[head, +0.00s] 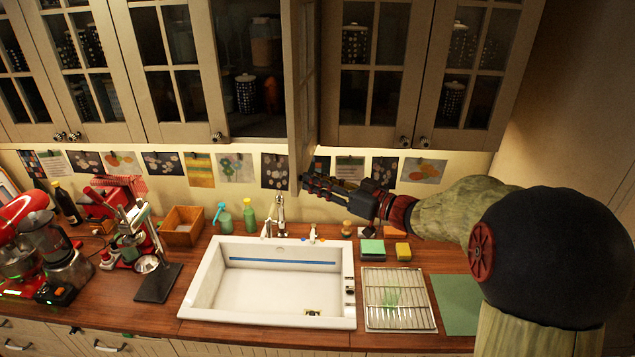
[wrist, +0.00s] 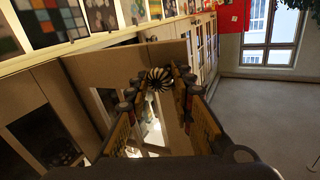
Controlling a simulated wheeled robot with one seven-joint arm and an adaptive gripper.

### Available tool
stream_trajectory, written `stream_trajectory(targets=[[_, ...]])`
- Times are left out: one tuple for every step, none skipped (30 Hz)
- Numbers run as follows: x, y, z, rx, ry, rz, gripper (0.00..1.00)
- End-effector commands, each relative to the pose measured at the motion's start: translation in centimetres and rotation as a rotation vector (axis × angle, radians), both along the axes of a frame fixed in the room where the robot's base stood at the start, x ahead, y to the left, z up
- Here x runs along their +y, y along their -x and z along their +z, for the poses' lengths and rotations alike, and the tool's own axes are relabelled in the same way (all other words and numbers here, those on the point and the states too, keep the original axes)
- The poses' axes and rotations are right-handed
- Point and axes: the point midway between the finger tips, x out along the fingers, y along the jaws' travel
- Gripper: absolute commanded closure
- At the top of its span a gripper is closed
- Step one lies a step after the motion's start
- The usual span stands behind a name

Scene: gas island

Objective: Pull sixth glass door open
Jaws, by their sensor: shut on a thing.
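A glass door (head: 303,75) of the upper cabinets stands swung out, seen almost edge-on, beside an open compartment (head: 262,75). In the wrist view, its striped round knob (wrist: 158,77) sits between the fingers of my gripper (wrist: 161,88), which is shut on it. The door's frame and glass panes show behind the fingers. In the head view, my gripper (head: 306,180) is at the door's lower edge, and the knob cannot be made out there. The other glass doors in view, such as the one to the right (head: 372,65), are closed.
Below are a wooden counter (head: 205,265), a white sink (head: 265,315) with a faucet (head: 281,212), bottles (head: 249,215) and a drying rack (head: 398,298). Red kitchen machines (head: 35,235) stand at the left. Patterned canisters (head: 246,93) are inside the open compartment. The wrist view shows open floor (wrist: 265,115).

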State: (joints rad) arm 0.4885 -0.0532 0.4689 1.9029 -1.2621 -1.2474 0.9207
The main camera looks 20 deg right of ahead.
Motion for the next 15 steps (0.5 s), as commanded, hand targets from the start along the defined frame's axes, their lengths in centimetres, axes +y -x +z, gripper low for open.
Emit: stream_trajectory(targets=[[-0.55,-0.4,0.7,-0.011,0.001,-0.015,1.0],[-0.55,-0.4,0.7,-0.011,0.001,-0.015,1.0],[-0.53,-0.4,0.7,-0.011,0.001,-0.015,0.75],[-0.53,-0.39,0.7,-0.011,0.001,-0.014,0.73],[-0.51,-0.38,0.69,-0.011,0.001,-0.014,0.71],[-0.49,-0.36,0.65,-0.01,0.0,-0.014,0.69],[-0.47,-0.36,0.62,-0.01,0.0,-0.013,0.67],[-0.46,-0.35,0.59,-0.009,0.001,-0.013,0.66],[-0.44,-0.34,0.56,-0.009,0.0,-0.013,0.63],[-0.42,-0.32,0.52,-0.009,0.0,-0.012,0.62],[-0.41,-0.32,0.49,-0.008,-0.001,-0.012,0.6],[-0.38,-0.29,0.46,-0.008,-0.001,-0.011,0.58],[-0.35,-0.27,0.43,-0.008,-0.001,-0.011,0.58],[-0.33,-0.26,0.4,-0.006,-0.001,-0.01,0.58],[-0.3,-0.25,0.38,-0.006,-0.001,-0.009,0.58]])
